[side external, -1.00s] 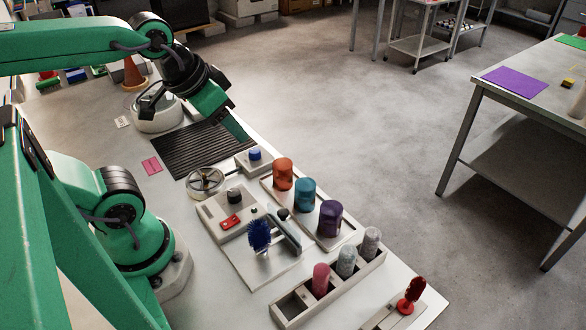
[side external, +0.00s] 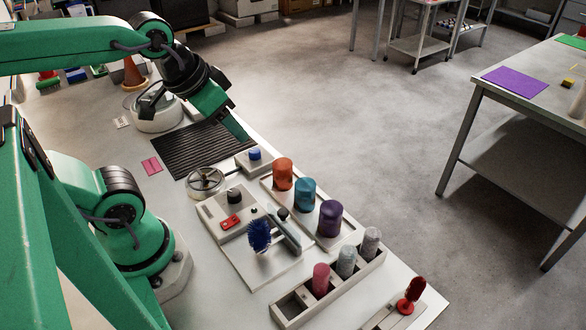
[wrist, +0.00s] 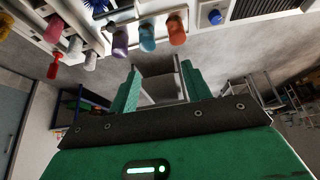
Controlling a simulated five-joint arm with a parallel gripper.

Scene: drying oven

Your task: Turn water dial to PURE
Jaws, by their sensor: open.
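No label naming the water dial or PURE is readable. Two knobs could be it: a blue knob (side external: 254,154) on a small grey box (side external: 243,164), and a black knob (side external: 234,196) on a light panel with a red switch. I cannot tell which. The blue knob also shows at the top of the wrist view (wrist: 215,17). My gripper (side external: 240,132) is raised, pointing down and right, just above the blue knob in the side picture, apart from it as far as I can see. In the wrist view its two green fingers (wrist: 160,84) are spread with nothing between them.
A black ribbed mat (side external: 203,147) lies behind the blue knob's box. A handwheel (side external: 205,181), orange (side external: 283,174), teal (side external: 304,193) and purple (side external: 329,218) cylinders, a blue brush (side external: 259,235) and a divided tray (side external: 290,309) crowd the bench.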

